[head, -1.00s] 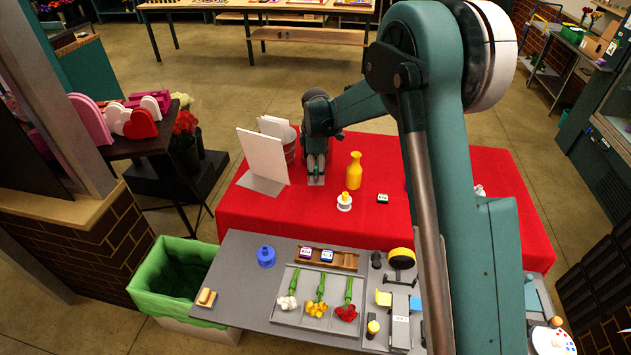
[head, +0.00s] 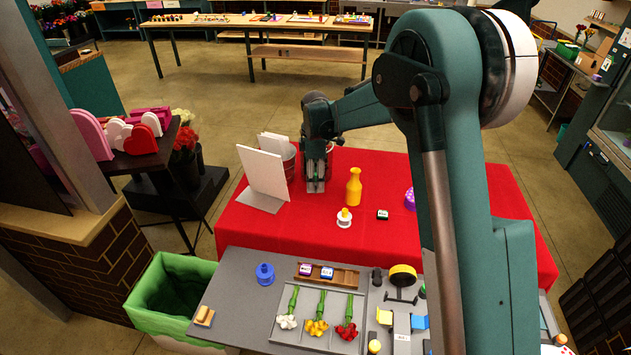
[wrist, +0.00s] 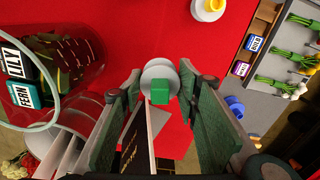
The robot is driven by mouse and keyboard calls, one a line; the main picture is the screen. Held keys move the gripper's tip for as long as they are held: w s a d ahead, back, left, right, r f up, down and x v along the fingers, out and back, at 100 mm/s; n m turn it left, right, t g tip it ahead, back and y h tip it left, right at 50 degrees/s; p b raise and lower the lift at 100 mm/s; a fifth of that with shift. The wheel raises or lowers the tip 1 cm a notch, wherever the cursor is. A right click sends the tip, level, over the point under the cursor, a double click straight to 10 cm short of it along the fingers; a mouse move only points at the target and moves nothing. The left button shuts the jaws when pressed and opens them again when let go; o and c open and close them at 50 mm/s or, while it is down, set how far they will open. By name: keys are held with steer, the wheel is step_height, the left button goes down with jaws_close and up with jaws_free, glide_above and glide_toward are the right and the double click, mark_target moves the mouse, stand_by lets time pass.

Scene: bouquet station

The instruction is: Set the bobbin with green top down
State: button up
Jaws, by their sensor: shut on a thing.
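The bobbin with green top (wrist: 160,88) shows in the wrist view as a pale round spool with a green block on top. It sits between the fingertips of my gripper (wrist: 160,86), which is shut on it. In the head view my gripper (head: 316,184) points down over the red table (head: 280,235), just right of a white upright board (head: 263,172). The bobbin is not clear there, and I cannot tell whether its base touches the cloth.
A yellow bottle (head: 354,187), a yellow-topped bobbin (head: 344,218) and a small dark block (head: 382,215) stand to the right. A clear vessel (wrist: 75,65) with labelled blocks is at left in the wrist view. Bare red cloth lies in front of my gripper.

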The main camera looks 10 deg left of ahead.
steer(key=shift+r, duration=0.15)
step_height(320, 180, up, 11)
steer(key=shift+r, duration=0.15)
steer(key=w+d, duration=0.3)
steer(key=d, duration=0.9)
steer(key=w+d+m, duration=0.1)
steer(key=w+d, duration=0.3)
steer(key=d, duration=0.7)
steer(key=w+d, duration=0.3)
steer(key=d, duration=0.9)
steer(key=s+d+m, duration=0.1)
steer(key=s+d, duration=0.2)
steer(key=d, duration=1.7)
steer(key=s+d, duration=0.3)
steer(key=d, duration=1.8)
step_height(320, 180, down, 11)
steer(key=shift+f, duration=0.2)
